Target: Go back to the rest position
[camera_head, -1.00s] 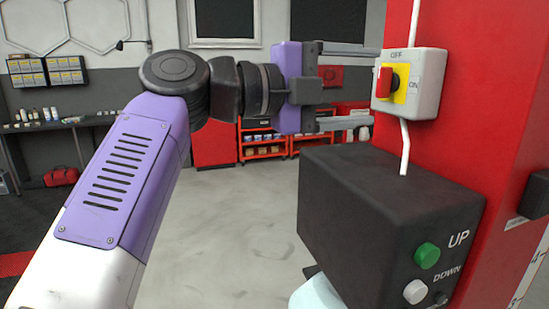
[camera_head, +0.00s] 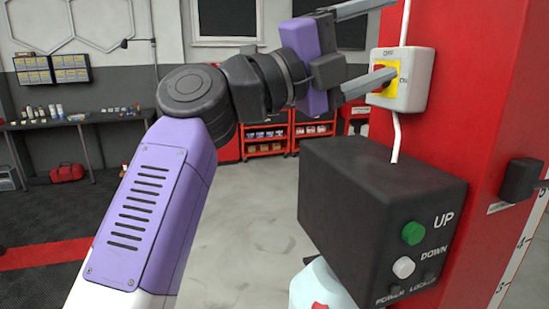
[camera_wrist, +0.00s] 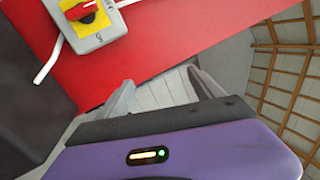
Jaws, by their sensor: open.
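My gripper (camera_head: 396,37) is open and empty, with its two fingers spread and pointing right and slightly up in the head view. The lower finger passes in front of the grey rotary switch box (camera_head: 414,88) on the red post and hides part of its red knob and yellow plate. In the wrist view the switch box (camera_wrist: 99,41) is at the upper left with its red knob (camera_wrist: 80,10) in plain sight. The open fingers (camera_wrist: 160,78) are to the right of and below the box there, apart from it.
The red post (camera_head: 470,110) fills the right side. A black control box (camera_head: 375,200) with green UP and white DOWN buttons sits below my gripper. A white cable (camera_head: 397,137) runs down from the switch box. Open floor (camera_head: 255,220) lies left of the control box.

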